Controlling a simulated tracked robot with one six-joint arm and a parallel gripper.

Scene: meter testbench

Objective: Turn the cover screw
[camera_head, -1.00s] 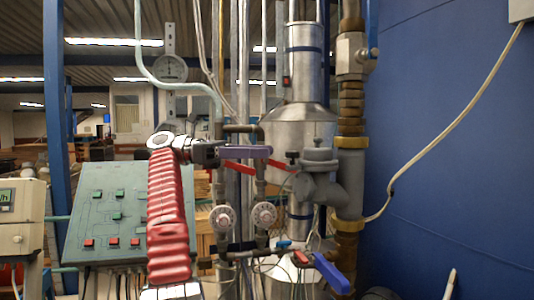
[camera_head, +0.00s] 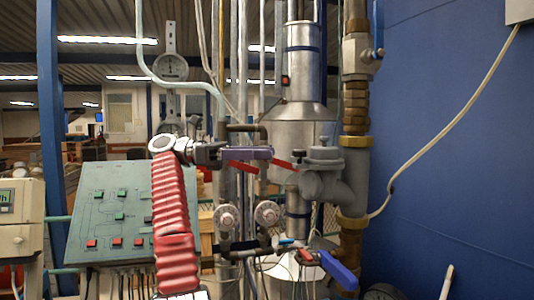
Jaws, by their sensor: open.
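A grey meter body (camera_head: 328,186) with a round flat lid (camera_head: 322,154) sits on the vertical pipe, right of centre. A small dark knob (camera_head: 298,156) is at the lid's left side. It is too small to tell whether it is the cover screw. My red ribbed arm rises at lower left, and my gripper (camera_head: 214,154) points right from its top, at about lid height in the picture.
A blue lever (camera_head: 340,272) juts out at lower right. A green control panel (camera_head: 110,213) stands left of the arm. A blue wall (camera_head: 460,150) fills the right.

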